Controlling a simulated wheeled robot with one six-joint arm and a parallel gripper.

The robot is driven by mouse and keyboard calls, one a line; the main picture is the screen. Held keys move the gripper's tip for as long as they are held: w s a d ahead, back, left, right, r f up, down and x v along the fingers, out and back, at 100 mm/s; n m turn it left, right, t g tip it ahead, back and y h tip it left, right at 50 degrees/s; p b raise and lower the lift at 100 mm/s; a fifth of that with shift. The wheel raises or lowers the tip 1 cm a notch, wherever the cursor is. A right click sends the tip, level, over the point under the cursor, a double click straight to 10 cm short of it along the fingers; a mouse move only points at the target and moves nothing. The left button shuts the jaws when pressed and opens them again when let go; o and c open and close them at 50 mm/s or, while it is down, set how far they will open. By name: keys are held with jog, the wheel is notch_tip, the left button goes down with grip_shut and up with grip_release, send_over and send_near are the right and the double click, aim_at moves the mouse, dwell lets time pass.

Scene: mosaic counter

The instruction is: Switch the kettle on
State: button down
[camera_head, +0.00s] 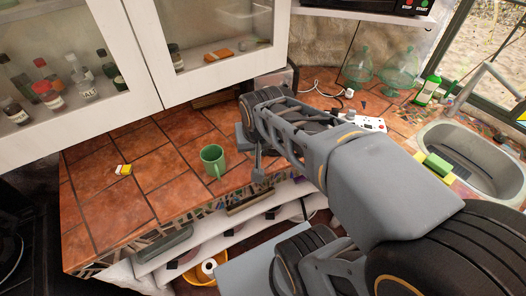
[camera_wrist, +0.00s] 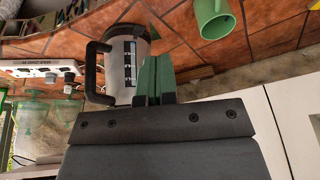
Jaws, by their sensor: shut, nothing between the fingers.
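The kettle (camera_wrist: 119,62) shows in the wrist view as a steel body with a dark level window and a black handle on its left. The kettle's switch cannot be made out. In the head view my arm hides the kettle.
A green mug (camera_head: 213,160) stands near the counter's front edge; the wrist view also shows it (camera_wrist: 212,18). A white power strip (camera_head: 362,122) and glass jars (camera_head: 400,72) are behind my arm. The sink (camera_head: 470,160) is at right. Wall cabinets (camera_head: 190,50) hang above.

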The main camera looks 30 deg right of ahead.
jog(key=w+d+f+m+g+p, duration=0.2)
jog(key=w+d+f+m, duration=0.25)
jog(key=w, duration=0.25)
jog(key=m+g+p, duration=0.1)
jog(key=m, duration=0.4)
send_near(262, 154)
jog(key=shift+w+a+n+h, duration=0.15)
jog(key=shift+w+n+h, duration=0.05)
jog(key=shift+n+h, duration=0.1)
jog(key=shift+f, duration=0.2)
jog(key=shift+w+d+f+b, duration=0.15)
jog(key=shift+f+b, duration=0.95)
jog(key=shift+f, duration=0.55)
jog(key=shift+d+f+b, duration=0.15)
jog(key=shift+f+b, duration=0.95)
jog(key=shift+f, duration=0.6)
jog(key=shift+f, duration=0.1)
jog(key=shift+f+b, duration=0.75)
jog(key=shift+b, duration=0.05)
jog(key=shift+s+a+r, duration=0.35)
jog(key=shift+s+a, duration=0.05)
jog(key=shift+a, duration=0.25)
jog(key=shift+s+a+r, duration=0.3)
jog(key=shift+s+a, duration=0.1)
jog(key=shift+a, duration=0.3)
